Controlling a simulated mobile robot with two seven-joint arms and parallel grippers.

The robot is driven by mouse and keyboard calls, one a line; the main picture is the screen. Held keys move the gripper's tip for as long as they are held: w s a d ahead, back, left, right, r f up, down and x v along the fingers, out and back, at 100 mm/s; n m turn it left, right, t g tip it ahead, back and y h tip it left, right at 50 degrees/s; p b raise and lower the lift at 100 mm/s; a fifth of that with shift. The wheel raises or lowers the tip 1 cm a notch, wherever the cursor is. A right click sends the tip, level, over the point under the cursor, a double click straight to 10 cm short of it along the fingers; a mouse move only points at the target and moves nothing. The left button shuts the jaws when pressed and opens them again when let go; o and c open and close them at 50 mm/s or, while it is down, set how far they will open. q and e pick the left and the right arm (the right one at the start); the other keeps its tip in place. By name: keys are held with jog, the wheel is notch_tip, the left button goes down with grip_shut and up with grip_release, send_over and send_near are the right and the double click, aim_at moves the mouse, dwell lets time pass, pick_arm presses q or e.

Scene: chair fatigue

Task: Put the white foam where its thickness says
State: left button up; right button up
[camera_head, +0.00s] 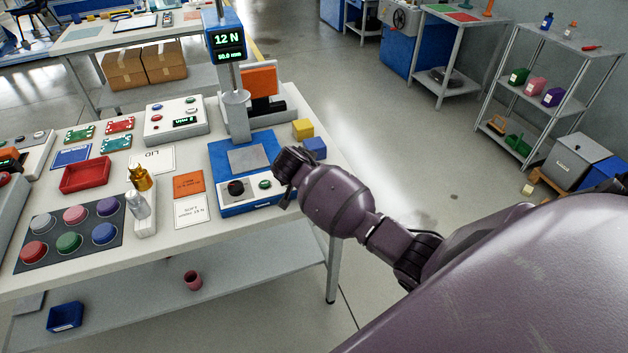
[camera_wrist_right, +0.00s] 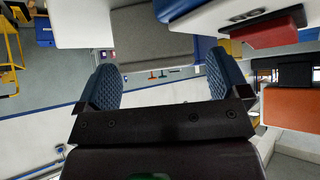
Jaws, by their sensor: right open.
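My right gripper (camera_head: 284,172) is at the right front corner of the blue press tester (camera_head: 222,211); in the right wrist view it is open (camera_wrist_right: 152,88), with blue padded fingers and nothing between them. The tester's display (camera_head: 228,46) reads 12 N and what looks like 50.0 mm. Its grey plate (camera_head: 250,159) is bare. No white foam is clearly seen on the table. A small cream block (camera_head: 528,189) lies on the floor at the right; I cannot tell if it is foam. A yellow block (camera_head: 303,129) and a blue block (camera_head: 314,147) stand beside the tester. My left gripper is out of view.
An orange card (camera_head: 188,185) and white cards (camera_head: 190,212) lie left of the tester. A red tray (camera_head: 87,175), a pad of coloured discs (camera_head: 70,232) and gold and silver pieces (camera_head: 139,178) are further left. A shelf (camera_head: 545,95) stands at the right.

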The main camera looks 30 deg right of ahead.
jog(key=shift+x, duration=0.9)
jog(key=c, duration=1.1)
